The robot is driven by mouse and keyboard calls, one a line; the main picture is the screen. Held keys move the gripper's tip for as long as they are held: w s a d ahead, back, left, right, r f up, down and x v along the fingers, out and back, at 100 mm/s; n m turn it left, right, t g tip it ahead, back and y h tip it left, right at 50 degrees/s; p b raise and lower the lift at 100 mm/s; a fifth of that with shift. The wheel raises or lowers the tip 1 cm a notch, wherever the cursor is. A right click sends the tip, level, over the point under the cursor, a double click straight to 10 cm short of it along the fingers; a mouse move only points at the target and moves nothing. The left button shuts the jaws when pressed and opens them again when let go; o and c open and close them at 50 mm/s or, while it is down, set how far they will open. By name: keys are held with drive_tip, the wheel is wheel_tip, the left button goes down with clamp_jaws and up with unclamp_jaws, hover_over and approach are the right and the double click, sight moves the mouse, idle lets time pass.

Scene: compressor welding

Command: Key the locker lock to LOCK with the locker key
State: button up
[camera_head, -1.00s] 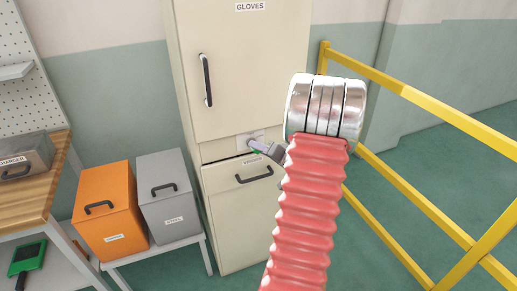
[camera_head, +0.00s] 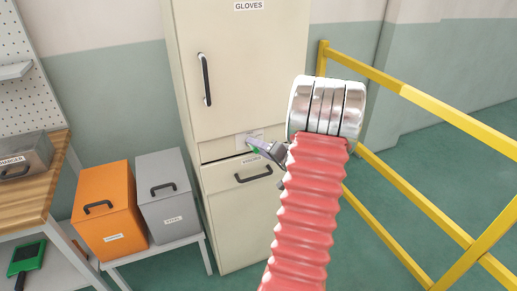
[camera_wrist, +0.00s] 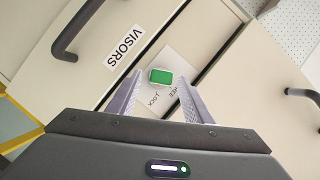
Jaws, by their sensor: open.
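The locker is a cream cabinet (camera_head: 245,75) with a GLOVES door above and a VISORS drawer (camera_head: 230,195) below. A pale lock plate (camera_head: 243,138) sits at the seam between them. In the wrist view the plate (camera_wrist: 180,62) carries the words LOCK and FREE, partly covered. The key's green head (camera_wrist: 160,76) stands in front of the plate, between my fingertips; its shaft and the keyhole are hidden. My gripper (camera_wrist: 157,90) is open, with a finger on each side of the green head. In the head view my gripper (camera_head: 262,147) is at the plate, partly behind my arm.
A yellow railing (camera_head: 430,105) stands right of the locker. An orange bin (camera_head: 105,215) and a grey bin (camera_head: 170,200) stand on a low bench at left, beside a wooden workbench (camera_head: 40,190). The drawer handle (camera_wrist: 75,28) is close to my gripper.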

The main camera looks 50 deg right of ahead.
drive_tip(key=v, duration=1.3)
drive_tip(key=shift+s, duration=0.4)
drive_tip(key=shift+a+r, duration=0.1)
drive_tip(key=w+a+r+n+g+h, duration=0.2)
drive_tip(key=w+a+r, duration=0.1)
drive_tip(key=w+r, duration=0.3)
drive_tip(key=w+a+r+n+g+h, duration=0.2)
drive_tip(key=w+a+r+n, duration=0.15)
drive_tip(key=w, duration=0.45)
drive_tip(key=a+r+g, duration=0.1)
drive_tip(key=a+r, duration=0.2)
drive_tip(key=a, duration=0.4)
drive_tip(key=s+a+n+g+y, duration=0.1)
drive_tip(key=s+a+n+y, duration=0.1)
drive_tip(key=a, duration=0.9)
drive_tip(key=s+a+f+n+g+y, duration=0.1)
drive_tip(key=s+a+n+g+y, duration=0.1)
drive_tip(key=s+a, duration=0.5)
drive_tip(key=s+a+f+n+g+y, duration=0.1)
drive_tip(key=s+a+n+y, duration=0.2)
drive_tip(key=a, duration=1.4)
drive_tip(key=shift+s+n+g, duration=0.4)
drive_tip(key=shift+s+n, duration=0.45)
drive_tip(key=shift+s, duration=0.2)
